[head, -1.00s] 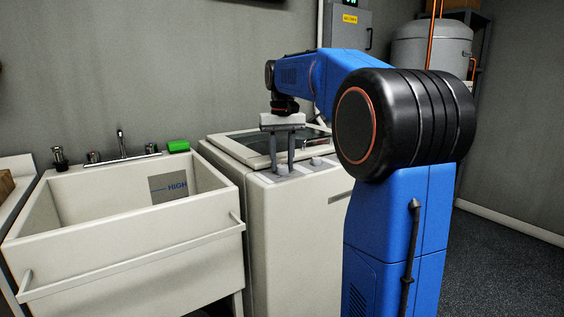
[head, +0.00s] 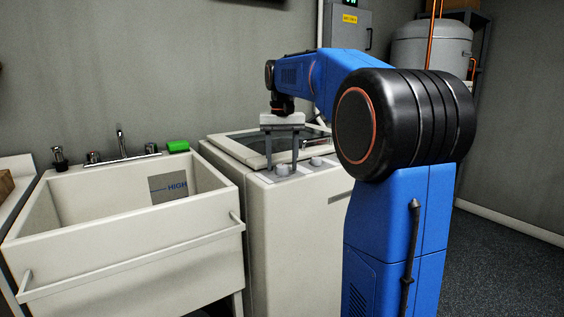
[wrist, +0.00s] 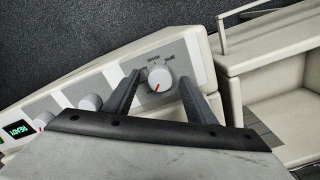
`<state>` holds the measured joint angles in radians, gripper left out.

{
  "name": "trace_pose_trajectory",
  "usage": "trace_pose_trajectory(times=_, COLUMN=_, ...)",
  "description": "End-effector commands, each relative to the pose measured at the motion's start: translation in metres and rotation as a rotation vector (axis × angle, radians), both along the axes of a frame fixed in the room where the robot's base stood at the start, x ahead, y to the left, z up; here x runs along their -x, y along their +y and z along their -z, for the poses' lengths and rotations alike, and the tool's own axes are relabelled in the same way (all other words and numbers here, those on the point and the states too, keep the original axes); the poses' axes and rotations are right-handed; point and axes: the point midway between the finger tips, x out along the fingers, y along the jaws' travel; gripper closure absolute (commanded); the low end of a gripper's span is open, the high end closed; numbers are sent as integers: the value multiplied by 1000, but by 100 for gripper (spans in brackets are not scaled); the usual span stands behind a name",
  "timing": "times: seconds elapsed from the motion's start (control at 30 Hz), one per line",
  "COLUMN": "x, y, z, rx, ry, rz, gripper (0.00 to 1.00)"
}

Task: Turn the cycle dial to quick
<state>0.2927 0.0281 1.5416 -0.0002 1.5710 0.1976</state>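The washer's white dial (wrist: 160,77) has a red pointer line aimed to the lower left in the wrist view. Small labels are printed beyond it, too small to read surely. In the head view this dial (head: 282,170) sits on the front strip of the washer top. My gripper (head: 281,168) points down over it, fingers spread. In the wrist view my gripper (wrist: 159,78) has one finger on each side of the dial, with a visible gap on both sides. It holds nothing.
More white knobs (wrist: 90,102) and a green lit display (wrist: 18,128) reading READY lie along the washer panel (wrist: 64,98). The washer's glass lid (head: 240,147) is behind the dials. A utility sink (head: 120,240) with a green block (head: 178,146) stands to the left.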

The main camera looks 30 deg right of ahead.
Motion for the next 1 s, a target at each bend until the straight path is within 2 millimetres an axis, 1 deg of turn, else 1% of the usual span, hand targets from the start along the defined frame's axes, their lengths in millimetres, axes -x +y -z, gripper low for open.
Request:
trace_pose_trajectory(times=0.23, x=0, y=0, z=0, rx=0, ry=1, rz=0, gripper=50)
trace_pose_trajectory(times=0.37, x=0, y=0, z=-8, rx=0, ry=0, rz=0, gripper=50)
trace_pose_trajectory(times=0.47, x=-1, y=0, z=-22, rx=0, ry=-1, rz=0, gripper=50)
trace_pose_trajectory(times=0.57, x=-1, y=0, z=-41, rx=1, ry=-2, rz=0, gripper=50)
trace_pose_trajectory(times=1.0, x=-1, y=0, z=-128, rx=0, ry=-2, rz=0, gripper=50)
